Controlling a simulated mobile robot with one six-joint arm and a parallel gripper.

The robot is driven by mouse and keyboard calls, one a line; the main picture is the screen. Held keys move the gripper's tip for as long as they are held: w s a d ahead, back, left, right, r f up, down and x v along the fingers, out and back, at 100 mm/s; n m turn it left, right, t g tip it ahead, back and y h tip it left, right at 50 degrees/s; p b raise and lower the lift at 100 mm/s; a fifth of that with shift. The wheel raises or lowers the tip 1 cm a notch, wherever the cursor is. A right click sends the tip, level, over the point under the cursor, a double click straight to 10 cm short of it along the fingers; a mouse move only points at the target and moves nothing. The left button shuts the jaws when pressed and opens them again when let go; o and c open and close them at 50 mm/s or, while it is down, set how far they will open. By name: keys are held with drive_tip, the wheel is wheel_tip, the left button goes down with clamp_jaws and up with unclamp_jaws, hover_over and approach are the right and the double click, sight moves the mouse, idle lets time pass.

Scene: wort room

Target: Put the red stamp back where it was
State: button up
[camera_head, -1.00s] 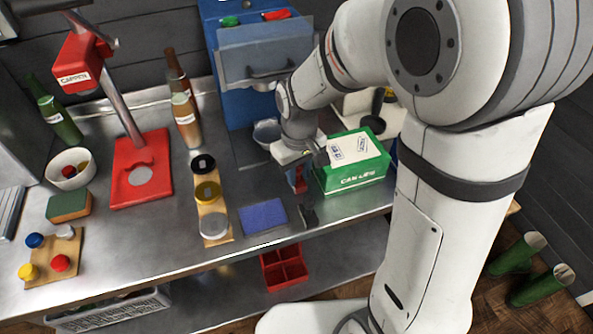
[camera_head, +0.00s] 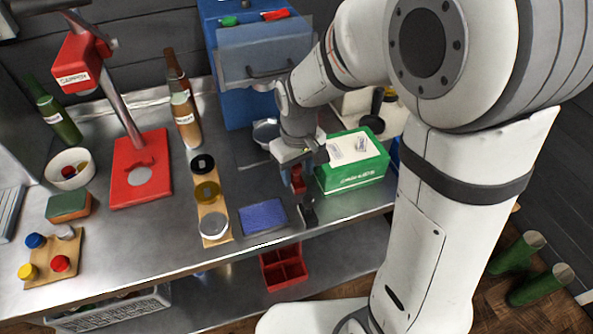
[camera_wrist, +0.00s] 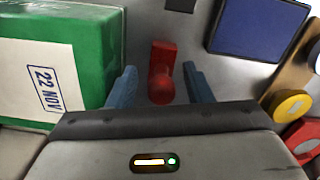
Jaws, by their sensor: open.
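The red stamp (camera_wrist: 162,75) is on the steel counter, between the two blue fingers of my gripper (camera_wrist: 160,88) in the wrist view. A blue ink pad (camera_head: 263,216) lies to the left.
A small dark object (camera_head: 308,213) is near the counter's front edge. A board with round caps (camera_head: 213,226) lies left of the pad. A red capper (camera_head: 140,170), bottles (camera_head: 185,118) and a blue machine (camera_head: 230,95) stand farther left and behind.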

sight(298, 167)
wheel_tip(298, 167, up, 12)
drive_tip(key=s+d+f+m+t, duration=0.1)
drive_tip(key=s+d+m, duration=0.5)
drive_tip(key=s+d, duration=0.6)
drive_tip(key=shift+f+t, duration=0.35)
drive_tip(key=shift+t, duration=0.55)
